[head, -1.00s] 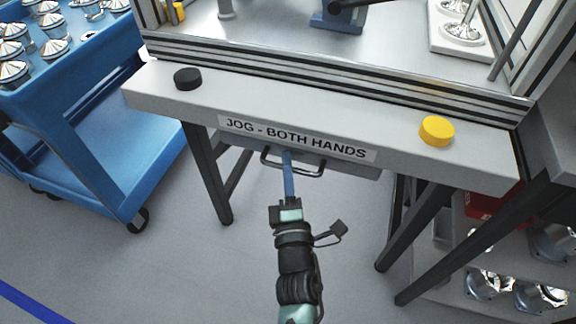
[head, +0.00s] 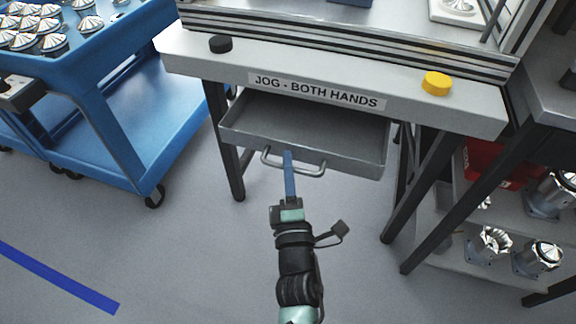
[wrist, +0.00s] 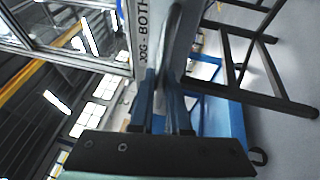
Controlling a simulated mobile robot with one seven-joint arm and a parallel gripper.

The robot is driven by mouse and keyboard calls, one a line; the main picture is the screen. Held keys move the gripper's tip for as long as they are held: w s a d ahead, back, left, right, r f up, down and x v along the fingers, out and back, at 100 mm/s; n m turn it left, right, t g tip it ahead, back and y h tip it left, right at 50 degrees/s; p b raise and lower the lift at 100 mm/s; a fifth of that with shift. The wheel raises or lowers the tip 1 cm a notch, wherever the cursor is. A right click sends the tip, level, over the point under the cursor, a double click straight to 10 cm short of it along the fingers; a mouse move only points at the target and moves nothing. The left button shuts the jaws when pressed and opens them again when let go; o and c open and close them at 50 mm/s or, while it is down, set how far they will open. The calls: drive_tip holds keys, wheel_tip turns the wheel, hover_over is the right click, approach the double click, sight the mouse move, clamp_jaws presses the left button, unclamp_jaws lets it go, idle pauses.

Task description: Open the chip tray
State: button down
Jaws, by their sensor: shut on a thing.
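The chip tray (head: 345,133) is a grey, shallow drawer under the bench edge labelled "JOG - BOTH HANDS". It is pulled well out, and its empty-looking inside shows in the head view. A bar handle (head: 312,172) runs across its front. My gripper (head: 289,158) is shut on the handle, left of the handle's middle. In the wrist view my gripper's blue fingers (wrist: 162,100) close around the handle (wrist: 172,45), which runs up between them. The fingers hide the part of the handle they grip.
The bench edge (head: 440,108) carries a black button (head: 221,44) and a yellow button (head: 437,83). A blue cart (head: 130,140) with metal parts stands at left. Dark bench legs and a low shelf (head: 455,262) with housings are at right. The floor in front is clear.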

drive_tip(key=c, duration=0.9)
unclamp_jaws()
drive_tip(key=v, duration=1.3)
